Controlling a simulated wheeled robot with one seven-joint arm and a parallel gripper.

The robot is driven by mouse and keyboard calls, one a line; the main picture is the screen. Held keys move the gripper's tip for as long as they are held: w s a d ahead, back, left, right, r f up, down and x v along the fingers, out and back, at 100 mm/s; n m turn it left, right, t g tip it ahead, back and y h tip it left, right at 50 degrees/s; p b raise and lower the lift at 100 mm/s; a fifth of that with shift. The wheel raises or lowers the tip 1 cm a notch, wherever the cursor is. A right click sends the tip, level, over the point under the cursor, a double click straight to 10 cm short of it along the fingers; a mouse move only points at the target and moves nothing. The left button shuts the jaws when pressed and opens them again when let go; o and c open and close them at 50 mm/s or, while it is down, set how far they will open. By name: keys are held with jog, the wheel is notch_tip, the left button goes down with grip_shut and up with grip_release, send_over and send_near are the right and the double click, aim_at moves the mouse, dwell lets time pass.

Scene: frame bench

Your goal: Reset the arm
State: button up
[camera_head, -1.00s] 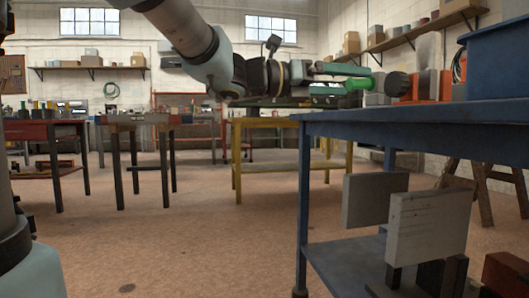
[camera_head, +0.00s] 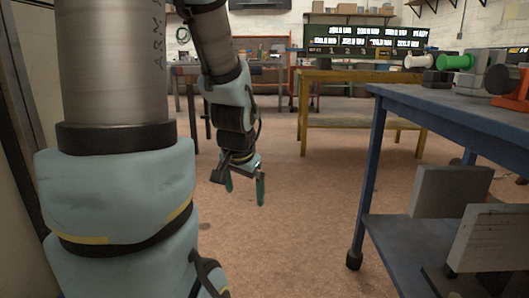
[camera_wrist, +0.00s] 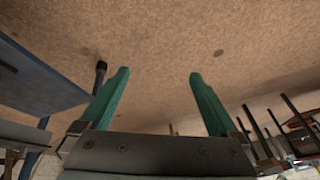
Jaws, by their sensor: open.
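My gripper (camera_head: 246,190) hangs at the end of my bent arm, left of the blue table, with its green fingers pointing down over bare floor. In the wrist view its two green fingers (camera_wrist: 155,95) are spread apart with nothing between them. The gripper is open and empty. The green handled object (camera_head: 456,62) lies on the blue table (camera_head: 450,108), clear of the gripper.
Grey slabs (camera_head: 452,190) stand on the blue table's lower shelf at the right. A yellow table (camera_head: 345,77) stands behind, with a lit display board (camera_head: 366,41) above it. The brown floor (camera_head: 300,220) around the gripper is clear.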

jog(key=s+a+n+g+p, duration=0.2)
jog(key=s+n+g+p, duration=0.1)
jog(key=s+n, duration=0.3)
notch_tip(320, 180, up, 36)
jog(key=m+p, duration=0.1)
jog(key=p, duration=3.4)
jog(key=shift+s+r+m+p, duration=0.15)
jog(key=shift+s+m+p, duration=0.15)
jog(key=shift+p, duration=0.1)
jog(key=shift+d, duration=0.1)
